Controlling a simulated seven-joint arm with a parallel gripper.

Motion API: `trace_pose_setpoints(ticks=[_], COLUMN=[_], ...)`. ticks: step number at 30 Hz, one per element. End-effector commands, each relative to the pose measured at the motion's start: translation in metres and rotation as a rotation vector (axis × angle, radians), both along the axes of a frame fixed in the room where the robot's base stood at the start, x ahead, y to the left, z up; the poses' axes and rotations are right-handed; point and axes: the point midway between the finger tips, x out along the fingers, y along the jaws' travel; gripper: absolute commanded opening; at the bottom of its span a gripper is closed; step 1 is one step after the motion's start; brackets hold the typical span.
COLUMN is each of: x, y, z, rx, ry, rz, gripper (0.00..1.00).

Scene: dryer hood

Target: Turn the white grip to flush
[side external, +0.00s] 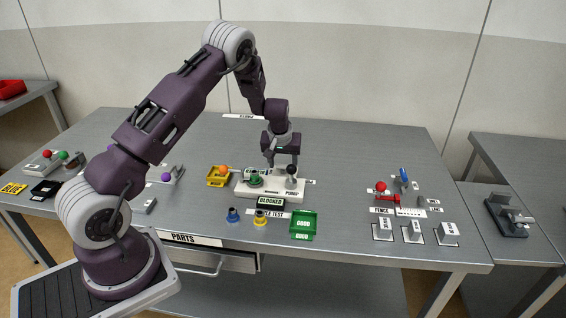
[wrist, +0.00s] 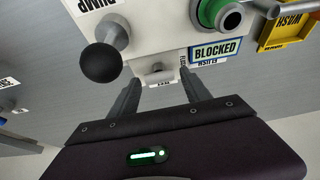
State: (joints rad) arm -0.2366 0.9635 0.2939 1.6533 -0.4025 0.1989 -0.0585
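The white pump unit (side external: 265,189) stands mid-table, and its body also shows in the wrist view (wrist: 160,25). In the wrist view, a small pale grip (wrist: 157,70) sticks out of its near face, apparently the white grip. A partly readable tag lies below it and a FLUSH label (wrist: 208,62) sits to its right. In the side view I cannot make the grip out. My gripper (wrist: 160,79) is open, one finger on each side of the grip, with gaps visible; it also shows over the unit in the side view (side external: 282,164). I cannot tell whether a finger touches anything.
A black ball lever (wrist: 100,62) rises left of the grip in the wrist view. A green ring (wrist: 212,12) and a BLOCKED sign (wrist: 216,52) are on the right. A yellow tray (side external: 217,177), green GOOD bin (side external: 303,225) and switches (side external: 413,232) surround the unit.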

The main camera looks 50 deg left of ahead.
Motion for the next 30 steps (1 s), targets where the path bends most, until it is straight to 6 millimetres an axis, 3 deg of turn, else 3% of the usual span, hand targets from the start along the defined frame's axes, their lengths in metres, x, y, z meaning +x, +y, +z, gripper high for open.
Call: trace_pose_setpoints(ticks=[9,21,30], x=[0.0,-0.017,-0.019], y=[0.0,-0.018,-0.02], z=[0.001,0.062,0.066], rx=[0.001,0.001,0.001], ry=[0.001,-0.002,0.001], rz=[-0.002,-0.001,-0.002], gripper=[0.62,0.62,0.62])
